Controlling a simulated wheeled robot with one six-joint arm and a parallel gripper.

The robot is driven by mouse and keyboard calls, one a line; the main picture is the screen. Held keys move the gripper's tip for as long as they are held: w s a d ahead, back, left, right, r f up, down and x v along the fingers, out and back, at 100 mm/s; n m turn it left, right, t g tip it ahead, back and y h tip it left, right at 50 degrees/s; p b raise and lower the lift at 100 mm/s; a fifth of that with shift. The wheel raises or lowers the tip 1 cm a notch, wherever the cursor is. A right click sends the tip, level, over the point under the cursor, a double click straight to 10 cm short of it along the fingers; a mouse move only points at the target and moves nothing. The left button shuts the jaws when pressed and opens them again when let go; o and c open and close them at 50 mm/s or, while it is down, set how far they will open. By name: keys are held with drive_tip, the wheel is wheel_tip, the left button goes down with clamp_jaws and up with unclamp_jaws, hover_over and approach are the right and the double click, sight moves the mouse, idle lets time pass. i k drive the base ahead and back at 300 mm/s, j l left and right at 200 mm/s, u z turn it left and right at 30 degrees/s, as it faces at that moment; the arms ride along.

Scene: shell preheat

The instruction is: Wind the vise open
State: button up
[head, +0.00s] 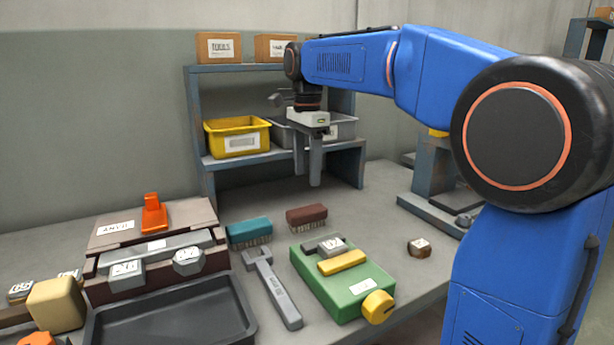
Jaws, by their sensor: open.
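A green block-shaped device (340,283) lies on the bench at front centre. A yellow bar (342,263) and a small dark grey piece with a white label (324,245) lie across its top. A round yellow knob (378,307) sits on its near right corner. It may be the vise, but its label is too small to read. My gripper (308,168) points down, open and empty, in front of the back shelf. It is well above and behind the green device and apart from it.
A grey wrench-like tool (272,290) lies left of the green device, with a teal brush (249,232) and a brown brush (306,216) behind. A dark tray (171,318) stands front left. A yellow bin (237,137) is on the shelf. A small labelled block (419,247) stands right.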

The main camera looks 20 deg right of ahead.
sight(377, 307)
drive_tip(key=k, duration=1)
